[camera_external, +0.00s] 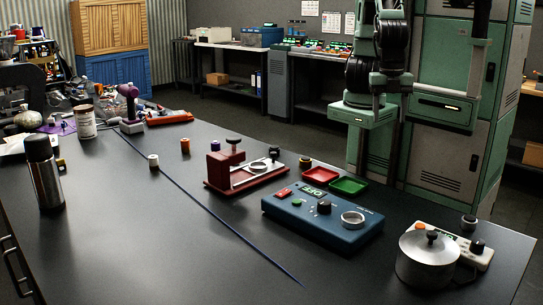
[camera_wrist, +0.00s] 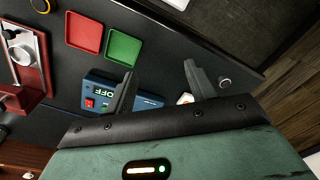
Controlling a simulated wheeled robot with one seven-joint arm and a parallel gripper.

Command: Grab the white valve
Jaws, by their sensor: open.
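A small white cylinder with a dark hole in its top, which looks like the white valve (camera_external: 153,161), stands upright on the dark table, left of the red stand in the external view. I do not see it in the wrist view. My gripper (camera_wrist: 160,82) is open and empty, with its two dark fingers spread wide above the blue box. In the external view my arm is at the table's far right side, well away from the white valve, and I cannot make out the fingers there.
To the right are the red stand (camera_external: 220,173), red tray (camera_external: 320,174), green tray (camera_external: 348,186), blue box (camera_external: 320,222) and metal pot (camera_external: 428,262). A steel flask (camera_external: 44,175) stands left. The table's front middle is clear.

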